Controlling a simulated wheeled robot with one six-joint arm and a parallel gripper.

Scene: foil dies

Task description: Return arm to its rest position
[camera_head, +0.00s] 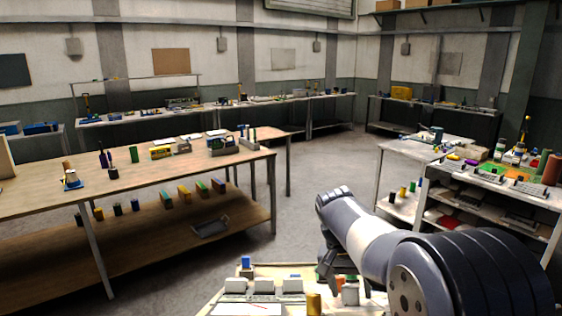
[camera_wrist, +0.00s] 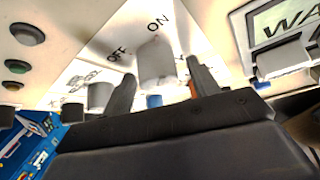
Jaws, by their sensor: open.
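My arm (camera_head: 365,237) reaches from the lower right over the front bench in the head view. My gripper (camera_head: 328,268) points down at the bench, partly hidden by the bench items and the arm. In the wrist view my gripper (camera_wrist: 161,70) is open, its two dark fingers apart. A grey cylindrical knob (camera_wrist: 156,62) shows between the fingers in the picture, beside a plate marked ON and OFF (camera_wrist: 120,45). I cannot tell whether the fingers touch it. No object is seen held.
The front bench (camera_head: 222,299) carries grey boxes and small coloured items close around the gripper. A long wooden table (camera_head: 60,201) stands left and a crowded shelf unit (camera_head: 535,198) right. The grey floor (camera_head: 315,165) between them is clear. Round buttons (camera_wrist: 27,34) line the panel's left.

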